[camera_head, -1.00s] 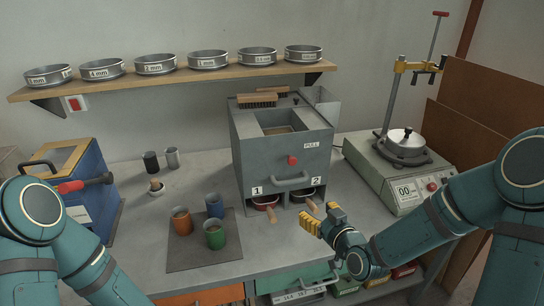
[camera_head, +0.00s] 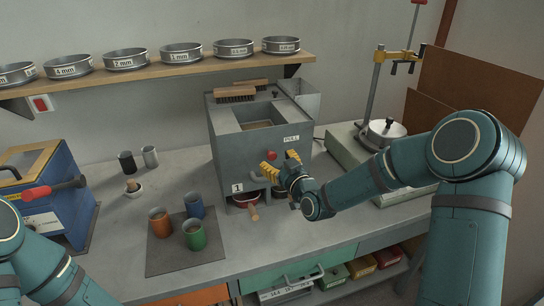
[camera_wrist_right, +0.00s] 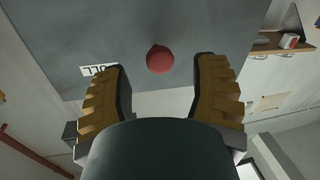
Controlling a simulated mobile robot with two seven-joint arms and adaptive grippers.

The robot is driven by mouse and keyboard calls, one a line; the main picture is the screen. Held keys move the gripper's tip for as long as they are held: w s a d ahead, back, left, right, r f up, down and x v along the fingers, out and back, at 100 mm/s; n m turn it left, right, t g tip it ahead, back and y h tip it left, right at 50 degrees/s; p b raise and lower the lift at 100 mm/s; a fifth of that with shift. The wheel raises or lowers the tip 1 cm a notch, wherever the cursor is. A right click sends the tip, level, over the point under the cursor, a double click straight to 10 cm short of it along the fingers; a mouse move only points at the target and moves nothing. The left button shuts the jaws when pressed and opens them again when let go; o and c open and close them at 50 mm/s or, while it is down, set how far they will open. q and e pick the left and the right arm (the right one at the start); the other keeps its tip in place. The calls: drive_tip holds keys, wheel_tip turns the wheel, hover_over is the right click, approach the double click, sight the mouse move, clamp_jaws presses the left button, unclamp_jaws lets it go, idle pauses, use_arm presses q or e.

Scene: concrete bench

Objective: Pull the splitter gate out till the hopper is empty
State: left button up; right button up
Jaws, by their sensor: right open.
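The grey splitter (camera_head: 222,145) stands on the bench with its hopper (camera_head: 257,124) open at the top; a brownish surface shows inside. The gate's red knob (camera_head: 272,155) is on the front face by the PULL label (camera_head: 291,140). My right gripper (camera_head: 280,163) is open in front of that face, close to the knob. In the right wrist view the knob (camera_wrist_right: 160,59) lies between the open fingertips (camera_wrist_right: 160,66), ahead of them; I cannot tell the remaining gap. My left arm shows at lower left, its gripper out of view.
Below, the pan (camera_head: 242,201) in bay 1 shows its wooden handle; bay 2 is behind my right gripper. Cups stand on a dark mat (camera_head: 170,262) at left.

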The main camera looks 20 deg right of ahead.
sight(273, 157)
drive_tip(key=shift+x, duration=1.7)
